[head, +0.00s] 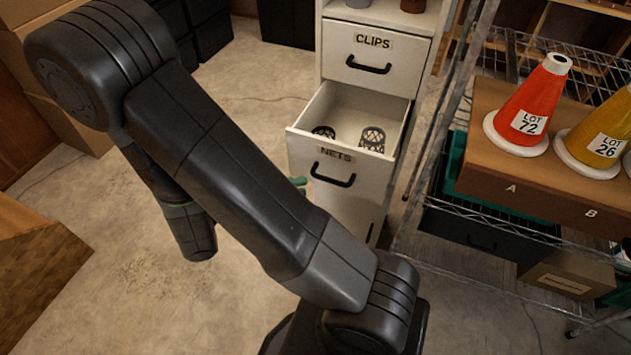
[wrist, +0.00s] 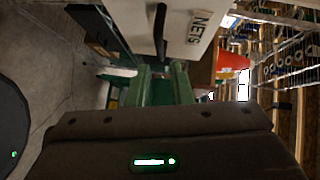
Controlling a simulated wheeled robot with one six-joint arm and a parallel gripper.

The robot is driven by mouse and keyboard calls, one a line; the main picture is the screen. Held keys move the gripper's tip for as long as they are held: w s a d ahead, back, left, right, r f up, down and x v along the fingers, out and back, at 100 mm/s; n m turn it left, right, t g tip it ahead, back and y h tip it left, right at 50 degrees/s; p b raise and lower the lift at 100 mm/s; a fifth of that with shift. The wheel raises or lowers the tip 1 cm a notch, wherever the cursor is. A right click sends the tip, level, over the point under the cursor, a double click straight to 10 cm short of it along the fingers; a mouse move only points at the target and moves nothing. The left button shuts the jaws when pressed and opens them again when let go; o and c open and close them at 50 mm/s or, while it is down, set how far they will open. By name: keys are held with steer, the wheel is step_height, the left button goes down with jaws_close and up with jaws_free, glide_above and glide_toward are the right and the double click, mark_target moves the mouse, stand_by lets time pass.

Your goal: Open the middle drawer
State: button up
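The middle drawer, labelled NETS (head: 305,146), stands pulled out of the white cabinet in the head view, with dark mesh baskets inside. Its black handle (head: 333,181) is on the front, below the label. In the wrist view the handle (wrist: 160,30) lies beyond the fingertips, in line with the gap between them. My gripper (wrist: 162,70) has green fingers standing apart with nothing visible held. In the head view my arm hides most of my gripper; a green tip (head: 298,182) shows just left of the handle. I cannot tell whether it touches.
The CLIPS drawer (head: 378,55) above is shut. A wire shelf (head: 480,215) with an orange cone (head: 528,105) and a yellow cone (head: 600,135) stands close on the right. Cardboard boxes (head: 60,100) are at the left. The concrete floor (head: 160,290) left of the cabinet is clear.

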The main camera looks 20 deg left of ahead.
mark_target(332, 180)
steer(key=shift+v, duration=2.4)
steer(key=x, duration=1.4)
steer(key=shift+a, duration=0.1)
